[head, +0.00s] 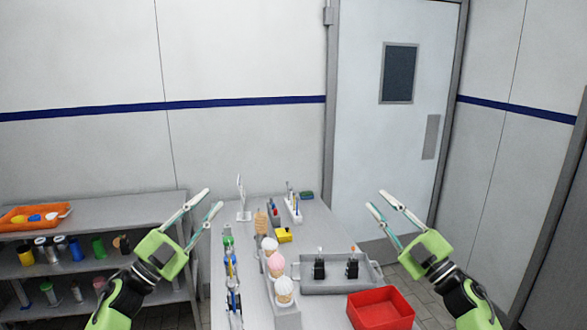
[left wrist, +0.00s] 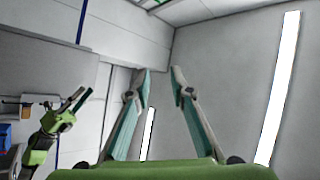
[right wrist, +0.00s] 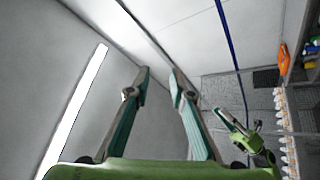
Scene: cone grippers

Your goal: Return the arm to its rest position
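My left gripper (head: 202,206) is raised at the left of the table in the head view, its two fingers apart with nothing between them. In the left wrist view its fingers (left wrist: 160,80) are spread against a bare wall and ceiling. My right gripper (head: 379,203) is raised at the right side of the table, fingers also apart and empty. In the right wrist view its fingers (right wrist: 158,80) are spread against the plain room. The right gripper also shows in the left wrist view (left wrist: 78,96), and the left gripper in the right wrist view (right wrist: 225,115).
The grey table (head: 255,312) holds a rack with cone-shaped items (head: 277,265), a grey tray (head: 322,288) with two black holders, a red bin (head: 380,309) and a yellow block (head: 284,235). Shelves (head: 130,208) with an orange tray (head: 32,216) stand left. A door (head: 385,140) is behind.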

